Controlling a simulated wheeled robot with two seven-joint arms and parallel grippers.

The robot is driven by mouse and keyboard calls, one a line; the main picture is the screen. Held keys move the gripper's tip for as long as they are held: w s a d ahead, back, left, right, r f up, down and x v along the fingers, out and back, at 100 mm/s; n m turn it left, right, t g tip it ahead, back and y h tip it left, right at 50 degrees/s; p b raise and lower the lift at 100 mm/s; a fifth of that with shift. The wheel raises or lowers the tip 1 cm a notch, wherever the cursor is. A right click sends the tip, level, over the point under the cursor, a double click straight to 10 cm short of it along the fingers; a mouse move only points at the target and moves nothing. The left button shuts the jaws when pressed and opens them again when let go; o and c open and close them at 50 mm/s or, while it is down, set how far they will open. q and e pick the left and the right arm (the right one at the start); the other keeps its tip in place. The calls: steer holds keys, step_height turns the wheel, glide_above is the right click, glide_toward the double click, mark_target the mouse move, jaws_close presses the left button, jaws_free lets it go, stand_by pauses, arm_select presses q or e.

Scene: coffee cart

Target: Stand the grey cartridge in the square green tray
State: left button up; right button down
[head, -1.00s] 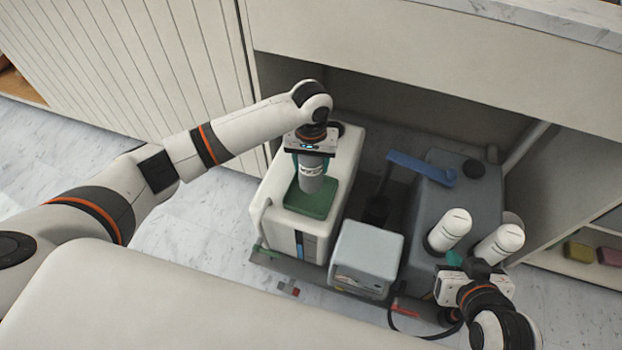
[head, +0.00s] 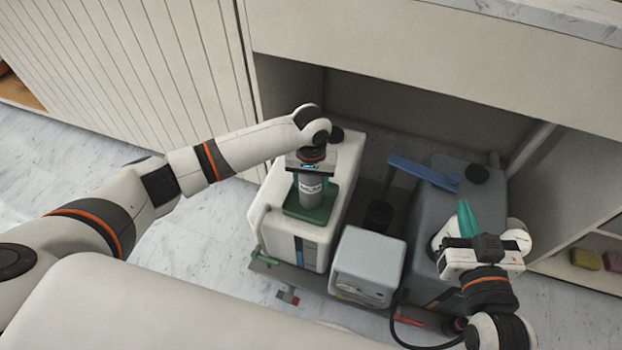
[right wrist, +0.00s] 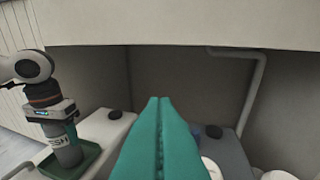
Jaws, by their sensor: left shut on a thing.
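The grey cartridge (head: 311,194) is upright at the square green tray (head: 296,213), which lies on top of the white tank. My left gripper (head: 311,182) is shut on the cartridge from above. The cartridge also shows in the right wrist view (right wrist: 68,156), with dark lettering on a light band, over the green tray (right wrist: 92,153). Its base seems to be within the tray, but I cannot tell whether it touches the floor. My right gripper (head: 467,216) is far to the right above the grey tank; its teal fingers (right wrist: 160,125) are together with nothing between them.
The white tank (head: 345,165) and the dark grey tank (head: 437,200) stand in the open cabinet. A light grey box (head: 368,262) is between them in front. A blue strip (head: 422,172) lies at the back. White cylinders (head: 517,238) are beside my right gripper.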

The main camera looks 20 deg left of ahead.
arm_select(q)
steer(key=shift+f, duration=0.1)
steer(key=o, duration=1.2)
